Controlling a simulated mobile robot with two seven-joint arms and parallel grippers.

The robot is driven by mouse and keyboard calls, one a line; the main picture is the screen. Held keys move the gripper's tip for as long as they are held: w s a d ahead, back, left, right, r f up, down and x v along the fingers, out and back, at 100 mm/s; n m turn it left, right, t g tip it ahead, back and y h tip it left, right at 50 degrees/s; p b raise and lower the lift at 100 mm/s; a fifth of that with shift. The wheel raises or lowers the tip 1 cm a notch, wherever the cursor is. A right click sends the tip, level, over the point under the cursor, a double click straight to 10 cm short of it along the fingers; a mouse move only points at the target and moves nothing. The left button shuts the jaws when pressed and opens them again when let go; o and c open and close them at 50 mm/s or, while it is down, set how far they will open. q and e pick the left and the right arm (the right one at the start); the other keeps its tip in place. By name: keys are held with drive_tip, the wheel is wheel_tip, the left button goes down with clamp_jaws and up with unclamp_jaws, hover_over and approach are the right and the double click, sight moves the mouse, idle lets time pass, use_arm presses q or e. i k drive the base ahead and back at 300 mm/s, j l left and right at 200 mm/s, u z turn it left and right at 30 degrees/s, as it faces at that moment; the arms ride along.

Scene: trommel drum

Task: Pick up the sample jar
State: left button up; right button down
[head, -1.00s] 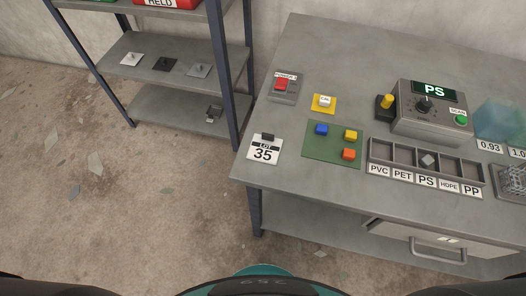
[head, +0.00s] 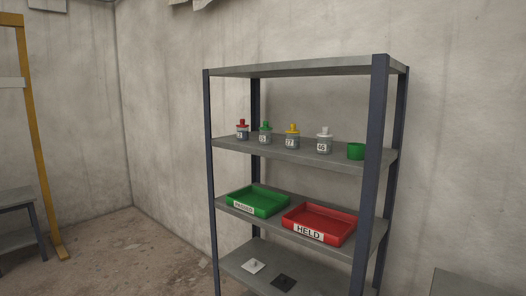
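Several small sample jars stand upright in a row on the upper middle board of the shelf unit. From left to right they are a red-topped jar (head: 242,131), a green-topped jar (head: 265,134), a yellow-topped jar (head: 292,138) and a white-topped jar (head: 324,142). Each has a white number label. The white-topped one seems to read 46; the other numbers are too small to read surely. Neither gripper is in view.
The grey shelf unit (head: 300,156) has dark posts. A green open cup (head: 356,151) stands right of the jars. Below are a green tray (head: 258,201) and a red HELD tray (head: 318,224). Lower down lie a white plate (head: 253,266) and dark plate (head: 284,282). A yellow frame (head: 42,150) stands left.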

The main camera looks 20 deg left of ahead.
sight(265, 136)
drive_tip(key=j, duration=0.7)
drive_tip(key=i+j, duration=0.15)
drive_tip(key=j, duration=1.2)
drive_tip(key=i, duration=0.05)
